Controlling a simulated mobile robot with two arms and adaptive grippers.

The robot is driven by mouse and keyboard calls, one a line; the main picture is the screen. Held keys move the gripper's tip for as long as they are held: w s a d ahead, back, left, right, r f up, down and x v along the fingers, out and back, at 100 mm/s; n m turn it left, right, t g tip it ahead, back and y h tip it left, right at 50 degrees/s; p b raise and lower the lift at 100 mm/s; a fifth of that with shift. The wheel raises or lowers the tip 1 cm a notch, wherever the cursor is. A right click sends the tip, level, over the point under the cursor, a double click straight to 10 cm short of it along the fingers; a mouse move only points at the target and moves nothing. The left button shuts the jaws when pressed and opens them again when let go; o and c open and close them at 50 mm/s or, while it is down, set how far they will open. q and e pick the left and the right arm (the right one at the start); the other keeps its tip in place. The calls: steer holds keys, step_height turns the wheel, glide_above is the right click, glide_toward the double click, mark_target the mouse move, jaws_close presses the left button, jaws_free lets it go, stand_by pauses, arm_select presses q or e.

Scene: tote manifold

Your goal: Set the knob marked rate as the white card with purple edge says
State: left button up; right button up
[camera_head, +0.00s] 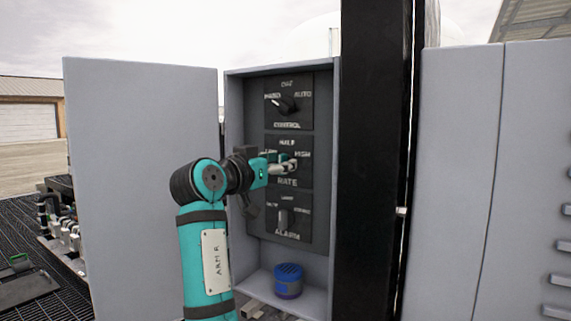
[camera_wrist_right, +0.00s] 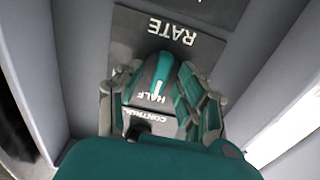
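The rate plate (camera_head: 305,177) is the middle one of three dark plates in an open grey cabinet. It reads HALF at the top and HIGH at the right; the label at the left is partly covered. My right gripper (camera_head: 290,166) is at the middle of this plate and hides most of the knob. In the right wrist view its fingers (camera_wrist_right: 163,95) stand on both sides of the knob area, with RATE and HALF readable around them. No white card with purple edge shows. My left gripper is out of view.
The control plate (camera_head: 303,116) with its knob (camera_head: 286,104) is above, the alarm plate (camera_head: 300,222) below. A blue-topped round object (camera_head: 288,281) stands on the cabinet floor (camera_head: 316,298). The open door (camera_head: 140,170) is at the left, a black post (camera_head: 372,180) at the right.

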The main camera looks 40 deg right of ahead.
steer(key=shift+a+r, duration=0.1)
steer(key=shift+a, duration=0.15)
steer(key=shift+c, duration=0.7)
steer(key=shift+s+d, duration=0.1)
jaws_close()
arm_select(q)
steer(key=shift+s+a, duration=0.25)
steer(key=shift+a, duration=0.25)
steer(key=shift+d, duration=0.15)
